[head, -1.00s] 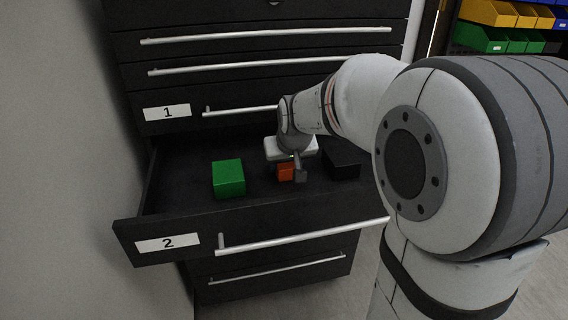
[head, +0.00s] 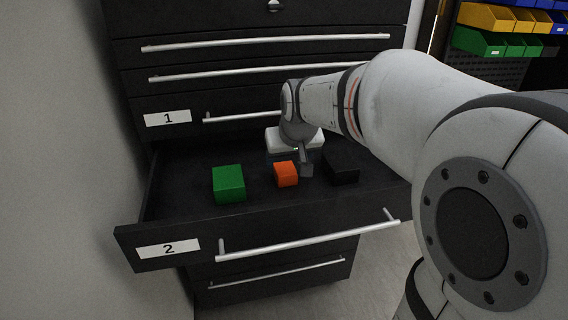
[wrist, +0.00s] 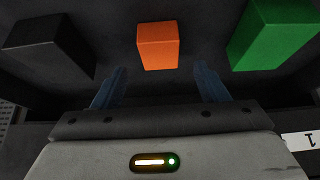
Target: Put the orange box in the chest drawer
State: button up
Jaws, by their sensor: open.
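The orange box (head: 286,174) rests on the floor of the open chest drawer (head: 180,190) labelled 2, between a green box and a black box. It also shows in the wrist view (wrist: 158,45), just beyond my fingertips. My gripper (wrist: 160,85) is open and empty, its two blue fingers apart with a gap between them and the orange box. In the head view my gripper (head: 304,160) is over the drawer, just behind and to the right of the orange box.
The green box (head: 229,183) lies left of the orange box and the black box (head: 342,168) right of it. The shut drawer labelled 1 (head: 200,112) is close above my gripper. The drawer front with its handle (head: 310,242) stands nearest. Colored bins (head: 490,40) are at the back right.

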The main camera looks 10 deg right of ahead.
jog(key=v, duration=0.6)
jog(key=shift+p, duration=0.3)
jog(key=s+g+p, duration=0.3)
jog(key=s+p, duration=0.8)
jog(key=s, duration=0.7)
jog(key=shift+a+f+p, duration=0.15)
jog(key=shift+f+p, duration=0.15)
